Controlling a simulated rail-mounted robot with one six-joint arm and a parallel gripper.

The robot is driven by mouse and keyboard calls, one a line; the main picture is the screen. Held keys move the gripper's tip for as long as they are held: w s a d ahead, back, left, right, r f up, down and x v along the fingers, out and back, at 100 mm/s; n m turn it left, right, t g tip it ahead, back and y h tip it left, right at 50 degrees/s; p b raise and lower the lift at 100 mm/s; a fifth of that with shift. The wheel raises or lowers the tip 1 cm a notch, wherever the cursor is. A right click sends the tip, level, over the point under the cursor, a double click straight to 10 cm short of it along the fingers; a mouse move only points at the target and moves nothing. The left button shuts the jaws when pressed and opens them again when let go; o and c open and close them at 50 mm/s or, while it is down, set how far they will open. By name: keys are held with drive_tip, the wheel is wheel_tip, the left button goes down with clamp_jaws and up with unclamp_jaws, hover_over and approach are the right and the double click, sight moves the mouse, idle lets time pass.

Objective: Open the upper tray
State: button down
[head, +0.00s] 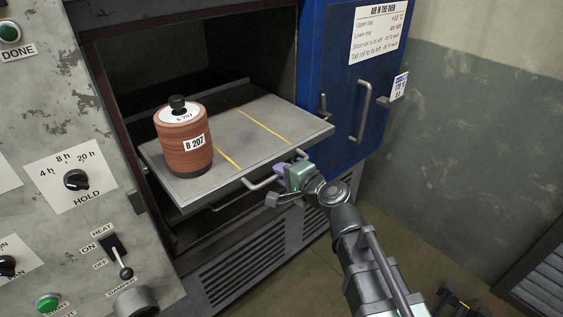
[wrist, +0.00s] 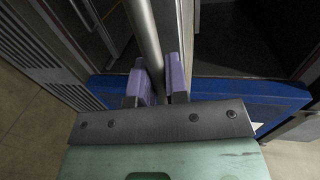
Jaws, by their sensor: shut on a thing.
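The upper tray (head: 285,120) is a flat grey plate with yellow lines, sticking out of the open oven. A red-brown roll (head: 176,155) labelled B 207 stands upright on its left part. A bar handle (head: 262,182) runs along the tray's front edge. My gripper (head: 289,171) is at the right part of this handle, in front of the tray. In the wrist view its purple fingers (wrist: 164,78) are shut on the grey handle bar (wrist: 145,35), one on each side. The gripper partly hides the handle.
The blue oven door (head: 345,90) stands open at the right, close to the tray's right corner. A control panel (head: 60,120) with knobs and a lever is at the left. Part of another edge or bar shows below the tray. The floor (head: 400,225) at the right is mostly clear.

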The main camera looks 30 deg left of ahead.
drive_tip(key=shift+s+d, duration=0.15)
drive_tip(key=shift+d, duration=0.35)
drive_tip(key=c, duration=1.1)
unclamp_jaws()
drive_tip(key=shift+c, duration=0.2)
drive_tip(key=shift+d, duration=0.1)
